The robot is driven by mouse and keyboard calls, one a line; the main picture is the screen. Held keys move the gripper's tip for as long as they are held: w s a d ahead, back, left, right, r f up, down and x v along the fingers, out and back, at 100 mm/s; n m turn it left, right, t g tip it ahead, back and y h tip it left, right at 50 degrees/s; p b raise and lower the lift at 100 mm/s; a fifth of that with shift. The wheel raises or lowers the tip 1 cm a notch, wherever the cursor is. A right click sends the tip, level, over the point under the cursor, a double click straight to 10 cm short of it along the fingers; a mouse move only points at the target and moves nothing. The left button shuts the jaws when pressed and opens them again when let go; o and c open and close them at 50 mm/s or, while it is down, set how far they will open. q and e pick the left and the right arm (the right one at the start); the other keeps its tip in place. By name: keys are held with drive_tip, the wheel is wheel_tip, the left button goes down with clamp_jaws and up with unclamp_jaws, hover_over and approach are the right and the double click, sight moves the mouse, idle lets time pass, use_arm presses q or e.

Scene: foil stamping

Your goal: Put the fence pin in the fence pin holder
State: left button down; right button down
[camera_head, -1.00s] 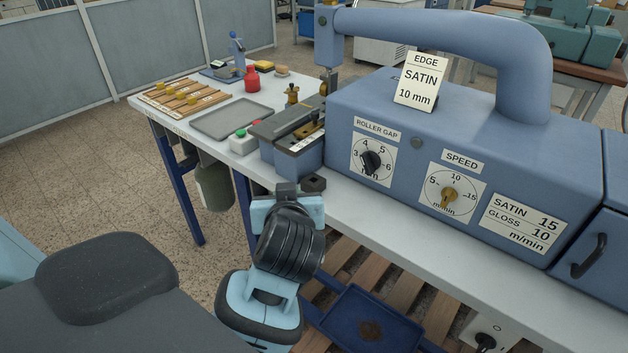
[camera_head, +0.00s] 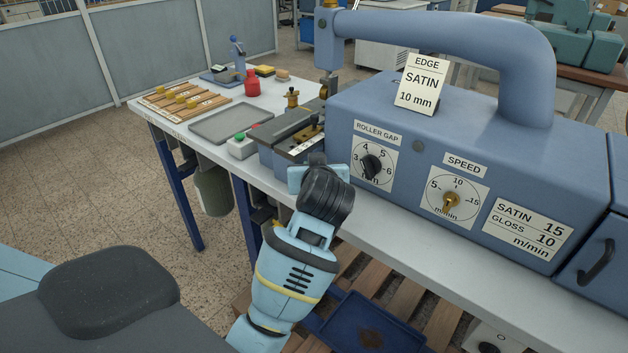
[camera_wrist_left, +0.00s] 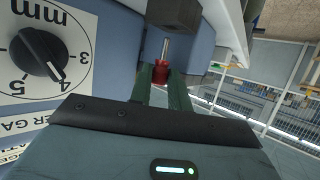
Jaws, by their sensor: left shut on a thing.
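My left gripper (camera_head: 317,166) is beside the front of the blue machine, near the roller gap dial. In the left wrist view its two green fingers (camera_wrist_left: 160,82) are shut on the fence pin, a red knob (camera_wrist_left: 160,70) with a thin silver shank. The shank points toward a dark block (camera_wrist_left: 176,14), which looks like the fence pin holder. The shank's end is close to the block's edge; I cannot tell whether they touch. In the head view my gripper hides the pin and the block. My right gripper is not in view.
The blue machine (camera_head: 470,150) fills the right of the bench. The slotted edge fixture (camera_head: 290,135) stands just behind my gripper. A blue tray (camera_head: 365,335) is below.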

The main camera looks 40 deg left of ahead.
use_arm(q)
wheel_tip(320, 180, down, 4)
drive_tip(key=shift+s+r, duration=0.1)
drive_tip(key=shift+r, duration=0.25)
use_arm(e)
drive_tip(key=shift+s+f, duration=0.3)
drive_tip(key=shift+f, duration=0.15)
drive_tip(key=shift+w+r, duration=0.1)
use_arm(q)
drive_tip(key=c, duration=1.3)
unclamp_jaws()
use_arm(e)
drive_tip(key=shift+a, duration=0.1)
